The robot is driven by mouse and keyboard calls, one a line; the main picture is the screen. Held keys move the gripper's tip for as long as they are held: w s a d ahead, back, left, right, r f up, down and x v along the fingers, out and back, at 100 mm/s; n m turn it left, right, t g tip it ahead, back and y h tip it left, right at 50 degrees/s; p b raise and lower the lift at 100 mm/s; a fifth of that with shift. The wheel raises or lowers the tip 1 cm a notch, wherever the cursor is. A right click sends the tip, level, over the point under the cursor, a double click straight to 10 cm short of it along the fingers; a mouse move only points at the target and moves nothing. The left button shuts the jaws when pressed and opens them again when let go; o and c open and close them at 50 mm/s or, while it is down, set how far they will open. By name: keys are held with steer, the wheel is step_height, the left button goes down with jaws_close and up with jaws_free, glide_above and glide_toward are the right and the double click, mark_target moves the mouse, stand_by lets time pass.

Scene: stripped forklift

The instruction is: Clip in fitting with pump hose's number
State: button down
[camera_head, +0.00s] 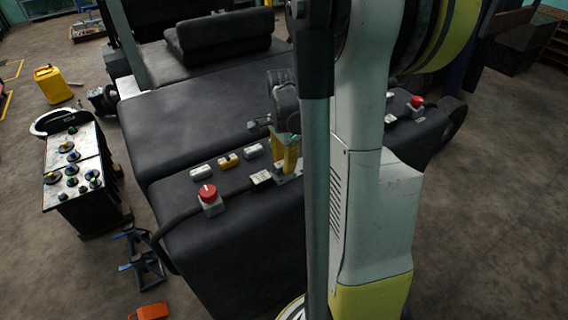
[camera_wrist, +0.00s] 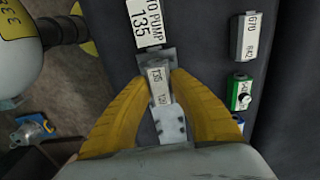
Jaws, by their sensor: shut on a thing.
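My gripper (camera_wrist: 162,76) has two yellow fingers, shut on a small grey labelled fitting (camera_wrist: 160,86). In the head view my gripper (camera_head: 289,165) points down at the dark forklift body. The hose's white label (camera_wrist: 148,22) reads "TO PUMP 135" and lies just beyond the fingertips; it also shows in the head view (camera_head: 261,178). The fitting's own number is too small to read surely. A pale metal bracket (camera_wrist: 170,125) with holes lies between the fingers, on the near side of the fitting. I cannot tell whether the fitting is seated in it.
A white-labelled fitting (camera_wrist: 245,38) reading about "G70 R42", a green fitting (camera_wrist: 240,92) and a blue one stand to the right. In the head view, white (camera_head: 201,172) and yellow (camera_head: 228,160) fittings stand behind a red button (camera_head: 208,194). A dark hose (camera_head: 180,218) runs left.

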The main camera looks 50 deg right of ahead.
steer(key=shift+f+b, duration=0.8)
steer(key=shift+f, duration=0.15)
steer(key=c, duration=1.2)
jaws_free()
steer(key=shift+r, duration=0.1)
step_height(320, 180, up, 12)
steer(key=shift+f, duration=0.1)
